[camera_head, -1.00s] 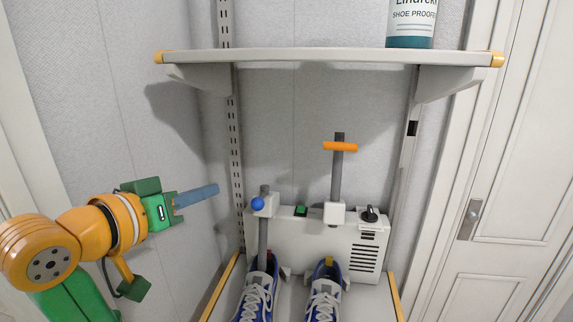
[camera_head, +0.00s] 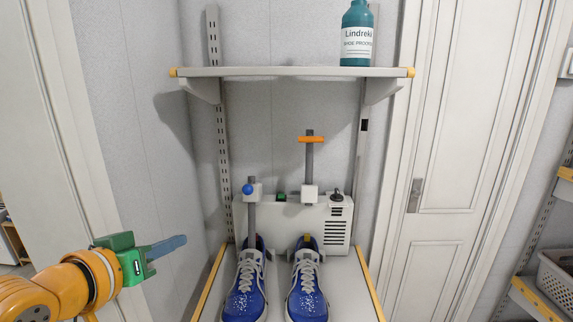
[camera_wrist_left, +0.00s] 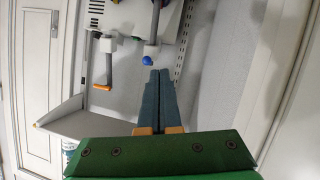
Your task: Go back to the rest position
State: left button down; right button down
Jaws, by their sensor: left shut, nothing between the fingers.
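My left gripper (camera_head: 180,241) is at the lower left of the head view, shut and empty, with its blue fingers pointing right. It is in the air, apart from the shelves and the shoes. In the left wrist view its two fingers (camera_wrist_left: 157,80) lie together, and a blue knob (camera_wrist_left: 147,61) shows beyond their tips. My right gripper is not in view.
A pair of blue shoes (camera_head: 245,290) stands on the lower shelf before a white dryer box (camera_head: 338,225) with two grey posts. A teal bottle (camera_head: 357,50) stands on the upper shelf (camera_head: 290,72). A door (camera_head: 440,150) and a white basket (camera_head: 556,283) are at the right.

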pick_arm(q)
jog(key=s+d+f+m+g+y, duration=0.1)
jog(key=s+f+g, duration=0.35)
jog(key=f, duration=0.95)
jog(key=s+d+f+g+y, duration=0.15)
jog(key=s+f, duration=0.55)
jog(key=f, duration=0.7)
jog(key=s+f+m+g, duration=0.2)
jog(key=s+f+g, duration=0.2)
jog(key=s+f, duration=0.6)
jog(key=s+f+g, duration=0.1)
jog(key=s+f, duration=0.3)
jog(key=f, duration=0.9)
jog(key=s+a+f+g, duration=0.1)
jog(key=s+a+f, duration=0.1)
jog(key=s+f, duration=0.8)
jog(key=shift+s+a+f+y, duration=0.25)
jog(key=shift+s+y, duration=0.2)
jog(key=shift+s, duration=0.45)
